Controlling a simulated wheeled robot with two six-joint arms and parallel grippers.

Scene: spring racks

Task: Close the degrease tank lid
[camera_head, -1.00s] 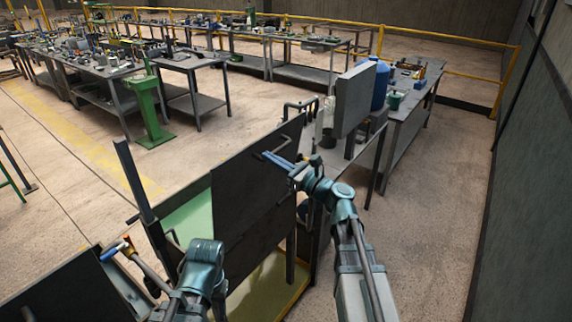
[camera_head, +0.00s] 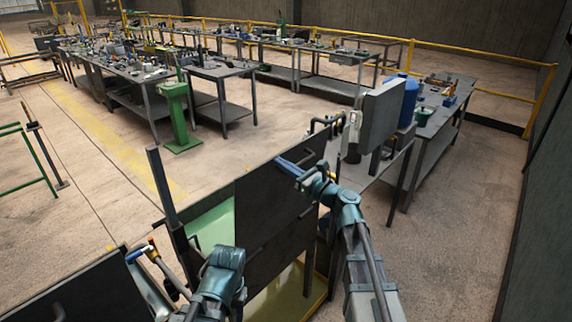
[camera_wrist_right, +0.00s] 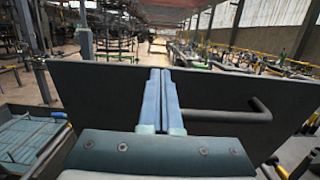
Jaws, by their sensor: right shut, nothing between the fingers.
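The degrease tank lid (camera_head: 270,208) is a dark flat panel standing raised and tilted over the tank in the head view. Pale green shows in the tank (camera_head: 212,228) to its left. A bar handle (camera_head: 306,157) sits near the lid's top edge; it also shows in the right wrist view (camera_wrist_right: 240,116). My right gripper (camera_head: 284,164) is at the lid's upper part beside the handle. Its blue fingers (camera_wrist_right: 159,88) are shut together with nothing between them, in front of the dark panel; contact is unclear. My left gripper (camera_head: 140,252) is at the lower left, its fingers too small to judge.
Another dark panel (camera_head: 85,295) lies at the lower left. A grey box (camera_head: 379,116) and a blue drum (camera_head: 408,100) stand behind the lid on the right. A green pedestal (camera_head: 177,118) stands beyond the tank. Floor is open at the right.

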